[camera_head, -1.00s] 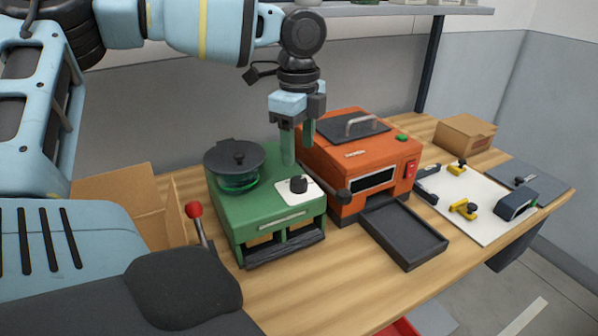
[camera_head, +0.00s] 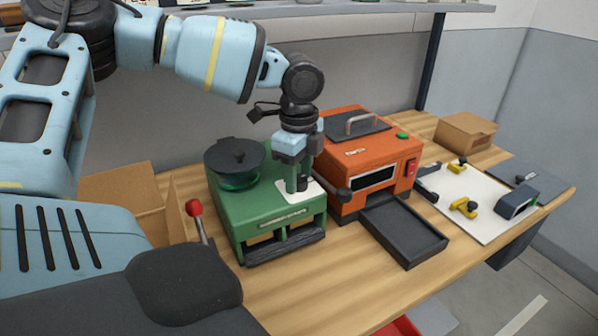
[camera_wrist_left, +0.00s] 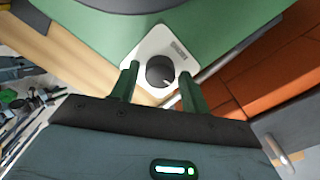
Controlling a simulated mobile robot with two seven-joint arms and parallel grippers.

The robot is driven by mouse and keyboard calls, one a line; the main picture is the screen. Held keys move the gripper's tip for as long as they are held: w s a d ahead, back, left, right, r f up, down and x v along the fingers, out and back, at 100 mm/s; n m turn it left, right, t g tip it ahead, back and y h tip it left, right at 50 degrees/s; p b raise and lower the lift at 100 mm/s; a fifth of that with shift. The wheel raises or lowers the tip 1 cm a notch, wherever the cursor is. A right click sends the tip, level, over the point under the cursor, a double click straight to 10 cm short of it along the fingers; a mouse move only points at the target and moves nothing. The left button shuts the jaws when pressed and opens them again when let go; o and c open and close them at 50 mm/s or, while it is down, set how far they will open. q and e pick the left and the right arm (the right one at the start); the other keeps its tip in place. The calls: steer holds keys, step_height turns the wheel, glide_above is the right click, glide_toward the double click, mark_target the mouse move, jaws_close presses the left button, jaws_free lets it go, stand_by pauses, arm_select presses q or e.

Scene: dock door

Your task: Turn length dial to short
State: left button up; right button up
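The length dial (camera_wrist_left: 160,71) is a round black knob with a small light pointer mark. It sits on a white plate (camera_wrist_left: 142,50) on top of the green machine (camera_head: 228,204). My left gripper (camera_head: 297,186) points down over the plate. In the left wrist view its two green fingers (camera_wrist_left: 157,84) are apart, one on each side of the dial, with visible space near it. I cannot tell whether they touch it. In the head view the fingers mostly hide the dial. The small print on the plate is unreadable. My right gripper is not in view.
An orange machine (camera_head: 345,139) with a dark tray (camera_head: 405,232) stands close to the right of the green one. A black lidded hopper (camera_head: 236,160) is at its back left. A red-knobbed lever (camera_head: 195,208) and a cardboard box (camera_head: 128,196) are to the left.

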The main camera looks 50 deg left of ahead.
arm_select(q)
steer(key=c, duration=0.7)
steer(key=shift+n, duration=0.3)
steer(key=n, duration=0.3)
steer(key=shift+n, duration=0.3)
steer(key=n, duration=0.3)
steer(key=shift+n, duration=0.3)
steer(key=n, duration=0.4)
steer(key=shift+n, duration=0.3)
steer(key=shift+n+b, duration=0.3)
steer(key=shift+n, duration=1.5)
steer(key=shift+r, duration=0.1)
